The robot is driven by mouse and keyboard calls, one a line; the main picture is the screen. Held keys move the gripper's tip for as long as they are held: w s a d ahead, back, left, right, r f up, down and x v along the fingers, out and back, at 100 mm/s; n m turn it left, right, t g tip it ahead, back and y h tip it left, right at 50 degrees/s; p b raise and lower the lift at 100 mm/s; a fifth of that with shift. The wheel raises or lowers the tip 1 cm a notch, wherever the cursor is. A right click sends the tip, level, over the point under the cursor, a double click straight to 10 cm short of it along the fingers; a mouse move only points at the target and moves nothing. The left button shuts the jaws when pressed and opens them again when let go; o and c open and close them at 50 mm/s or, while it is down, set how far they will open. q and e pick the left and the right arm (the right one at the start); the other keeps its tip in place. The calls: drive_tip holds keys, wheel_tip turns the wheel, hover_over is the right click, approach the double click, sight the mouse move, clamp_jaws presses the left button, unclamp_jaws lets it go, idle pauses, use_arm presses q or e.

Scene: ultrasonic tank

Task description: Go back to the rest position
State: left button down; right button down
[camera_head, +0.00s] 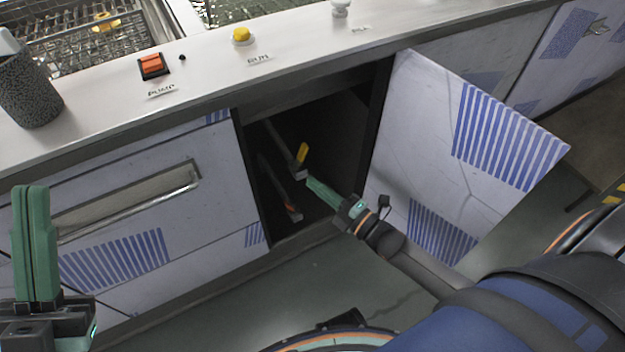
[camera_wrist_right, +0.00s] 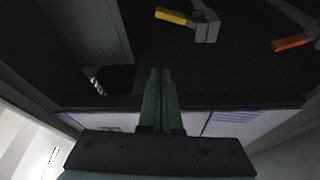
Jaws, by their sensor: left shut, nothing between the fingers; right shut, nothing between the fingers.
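My left gripper (camera_head: 32,188) stands upright at the left edge of the head view, in front of the drawer front. Its green fingers are together and empty. My right gripper (camera_head: 309,182) reaches into the mouth of the open dark cabinet (camera_head: 335,130). Its green fingers are shut with nothing between them; they also show in the right wrist view (camera_wrist_right: 160,72). Just past its fingertips is a valve with a yellow handle (camera_head: 302,153), which also shows in the right wrist view (camera_wrist_right: 172,16). A valve with an orange handle (camera_head: 291,211) is lower in the cabinet.
The cabinet door (camera_head: 430,140) is swung open to the right of my right arm. A drawer front with a metal handle (camera_head: 130,203) is at the left. The steel counter (camera_head: 215,75) above carries an orange switch (camera_head: 152,65), a yellow knob (camera_head: 241,35) and a speckled cup (camera_head: 27,92).

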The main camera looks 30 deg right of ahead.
use_arm(q)
drive_tip(key=shift+d+f, duration=0.1)
idle(0.3)
